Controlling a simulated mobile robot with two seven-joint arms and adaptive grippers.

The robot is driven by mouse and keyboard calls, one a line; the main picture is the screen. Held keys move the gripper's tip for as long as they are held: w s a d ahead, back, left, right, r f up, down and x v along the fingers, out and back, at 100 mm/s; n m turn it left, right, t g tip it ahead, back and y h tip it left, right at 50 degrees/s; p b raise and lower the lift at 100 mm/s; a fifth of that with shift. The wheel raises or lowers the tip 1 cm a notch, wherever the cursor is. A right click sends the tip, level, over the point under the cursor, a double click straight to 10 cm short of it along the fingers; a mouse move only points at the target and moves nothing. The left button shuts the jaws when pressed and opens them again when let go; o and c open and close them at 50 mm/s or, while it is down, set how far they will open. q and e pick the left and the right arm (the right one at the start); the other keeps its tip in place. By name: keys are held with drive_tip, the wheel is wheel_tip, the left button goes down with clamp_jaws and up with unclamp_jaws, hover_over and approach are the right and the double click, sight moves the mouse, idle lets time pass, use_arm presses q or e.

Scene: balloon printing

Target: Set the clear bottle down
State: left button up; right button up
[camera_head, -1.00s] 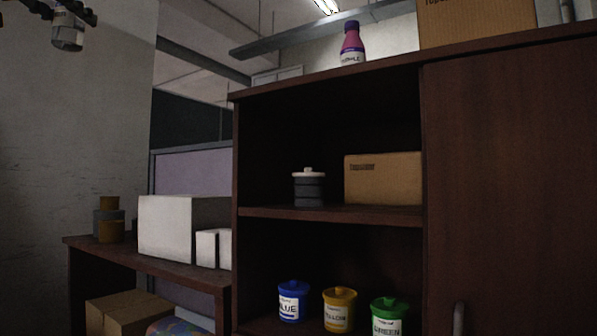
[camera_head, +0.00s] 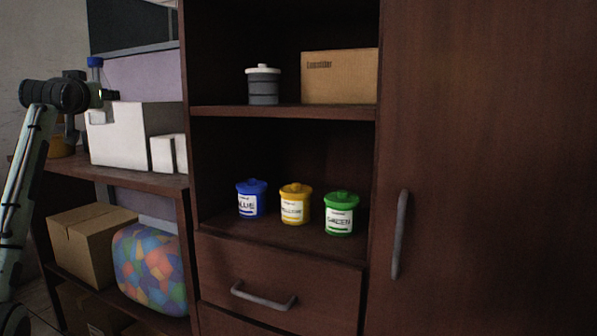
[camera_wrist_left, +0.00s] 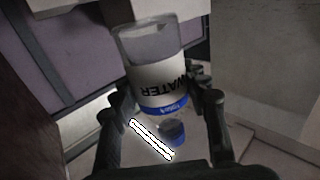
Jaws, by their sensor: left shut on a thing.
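My left gripper (camera_head: 104,95) is at the left of the head view, in front of the white boxes on the low side shelf. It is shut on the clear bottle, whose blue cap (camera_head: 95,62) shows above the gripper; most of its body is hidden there. In the left wrist view, the clear bottle (camera_wrist_left: 148,46) sits between the fingers of the left gripper (camera_wrist_left: 165,103), with a white WATER label upside down in the picture and the cap toward the bottom. The bottle looks upright in the head view. Contact with a surface cannot be told. My right gripper is not in view.
White boxes (camera_head: 118,135) stand on the side shelf (camera_head: 130,176). A carton (camera_head: 90,232) and a multicoloured bag (camera_head: 150,268) sit below. The cabinet holds a grey jar (camera_head: 263,88), a cardboard box (camera_head: 340,76), and blue (camera_head: 251,200), yellow (camera_head: 294,205) and green (camera_head: 341,214) pots.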

use_arm(q)
drive_tip(key=s+d+f+m+h, duration=0.15)
drive_tip(key=d+f, duration=0.35)
drive_tip(key=f, duration=0.5)
drive_tip(key=s+d+f+m+t+h, duration=0.1)
drive_tip(key=s+d+f+h, duration=0.3)
drive_tip(key=f, duration=0.6)
drive_tip(key=s+d+f+m+y, duration=0.1)
drive_tip(key=d+f, duration=0.5)
drive_tip(key=f, duration=0.4)
drive_tip(key=s+d+f+h, duration=0.1)
drive_tip(key=s+d+f, duration=0.5)
drive_tip(key=s+d, duration=0.3)
drive_tip(key=s+d+f+h, duration=0.1)
drive_tip(key=s+d+f, duration=0.6)
drive_tip(key=s, duration=0.5)
drive_tip(key=shift+s+d+f+m, duration=0.3)
drive_tip(key=shift+s+d+m, duration=0.15)
drive_tip(key=shift+d, duration=0.85)
